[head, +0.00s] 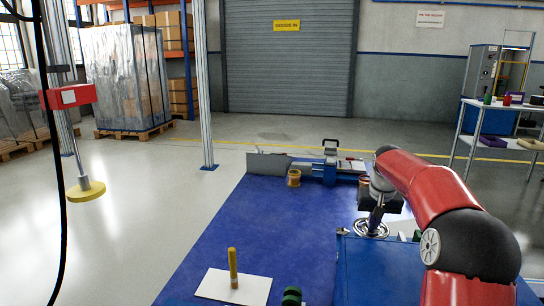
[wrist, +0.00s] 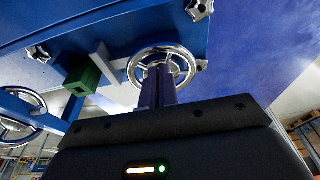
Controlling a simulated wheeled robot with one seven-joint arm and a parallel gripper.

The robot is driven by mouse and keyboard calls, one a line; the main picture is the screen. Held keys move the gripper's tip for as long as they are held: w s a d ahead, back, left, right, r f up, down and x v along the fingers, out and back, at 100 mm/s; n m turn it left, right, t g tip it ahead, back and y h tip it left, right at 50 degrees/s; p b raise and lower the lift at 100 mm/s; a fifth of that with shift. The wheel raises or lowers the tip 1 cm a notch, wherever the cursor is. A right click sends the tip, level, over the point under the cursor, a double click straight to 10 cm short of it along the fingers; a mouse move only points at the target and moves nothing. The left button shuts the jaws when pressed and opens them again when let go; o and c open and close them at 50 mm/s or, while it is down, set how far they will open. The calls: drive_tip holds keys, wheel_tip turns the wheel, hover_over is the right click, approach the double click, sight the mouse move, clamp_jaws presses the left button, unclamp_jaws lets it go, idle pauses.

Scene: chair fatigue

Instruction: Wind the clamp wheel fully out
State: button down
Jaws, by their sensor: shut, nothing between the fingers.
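A chrome handwheel (head: 358,233), which I take for the clamp wheel, is at the left edge of a blue bench or frame (head: 352,270). In the wrist view the same wheel (wrist: 185,52) is ahead of my fingers, its rim and spokes partly hidden by them. My gripper (head: 376,222) points down at the wheel in the head view. In the wrist view my gripper (wrist: 158,72) has its dark fingers together, their tips overlapping the wheel's hub area. I see nothing held. I cannot tell whether the fingertips touch the wheel.
A second chrome wheel (wrist: 40,101), a green block (wrist: 83,78) and star-shaped knobs (wrist: 199,9) are near in the wrist view. Open floor lies left.

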drive_tip(key=shift+d+r+p, duration=0.1)
drive_tip(key=shift+d+p, duration=0.35)
drive_tip(key=shift+p, duration=0.25)
idle(0.4)
drive_tip(key=shift+s, duration=0.15)
drive_tip(key=shift+s, duration=0.2)
drive_tip(key=shift+w+v, duration=0.25)
drive_tip(key=shift+v, duration=0.7)
drive_tip(key=shift+w+v, duration=0.2)
drive_tip(key=shift+v, duration=0.75)
drive_tip(key=shift+w+v, duration=0.25)
drive_tip(key=shift+v, duration=0.65)
drive_tip(key=shift+s+r, duration=0.15)
drive_tip(key=shift+r, duration=0.05)
